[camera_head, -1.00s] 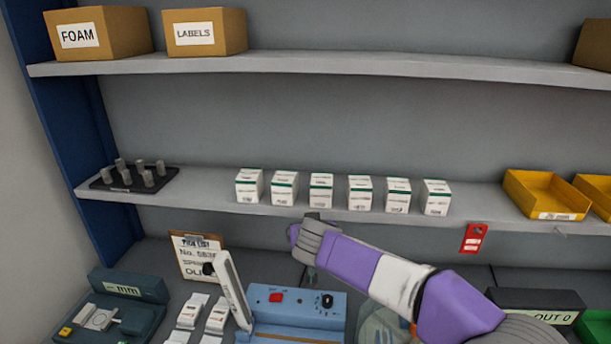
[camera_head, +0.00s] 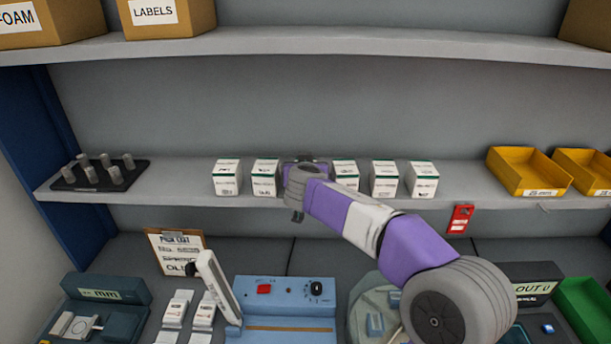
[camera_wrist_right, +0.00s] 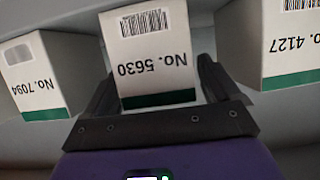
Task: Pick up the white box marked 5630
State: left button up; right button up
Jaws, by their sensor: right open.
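The white box marked No. 5630 (camera_wrist_right: 150,50) shows upside down in the right wrist view, with a green band and a barcode. It stands between the two fingers of my right gripper (camera_wrist_right: 158,88), which are open, one on each side. I cannot tell whether they touch it. In the head view my right gripper (camera_head: 304,162) is at the middle shelf (camera_head: 460,196), at the third place in the row, and hides most or all of that box. My left gripper is not in view.
Close neighbours are the box marked 7094 (camera_wrist_right: 35,75) and the box marked 4127 (camera_wrist_right: 275,45). Other white boxes (camera_head: 384,180) stand along the shelf. A black tray with pegs (camera_head: 100,175) is left, yellow bins (camera_head: 527,172) right. A blue device (camera_head: 285,300) sits below.

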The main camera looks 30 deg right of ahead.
jog(key=c, duration=1.1)
jog(key=shift+c, duration=0.5)
jog(key=shift+r, duration=0.15)
